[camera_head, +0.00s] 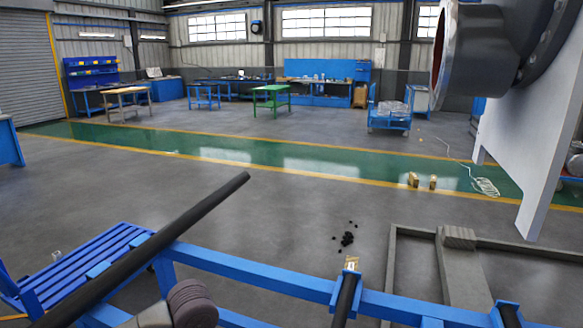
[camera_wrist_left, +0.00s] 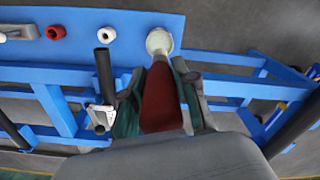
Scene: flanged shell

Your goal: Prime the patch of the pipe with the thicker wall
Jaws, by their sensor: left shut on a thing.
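In the left wrist view my left gripper (camera_wrist_left: 165,105) is shut on a red tapered tool (camera_wrist_left: 161,98). A cream round head (camera_wrist_left: 159,41) shows at the tool's far end, over the edge of a blue board. A dark pipe (camera_wrist_left: 105,75) stands out just left of the tool, apart from it. In the head view a long dark pipe (camera_head: 150,245) slants across the lower left, and a shorter dark pipe (camera_head: 346,298) sits at the blue frame with a tan piece at its end. I cannot tell wall thickness or a patch. My right gripper is not in view.
The blue board (camera_wrist_left: 200,25) carries a white ring (camera_wrist_left: 106,35) and a red ring (camera_wrist_left: 56,32). Blue frame bars (camera_head: 250,278) cross the foreground. A large flanged shell (camera_head: 478,45) hangs at upper right. Small black pieces (camera_head: 347,239) lie on the floor.

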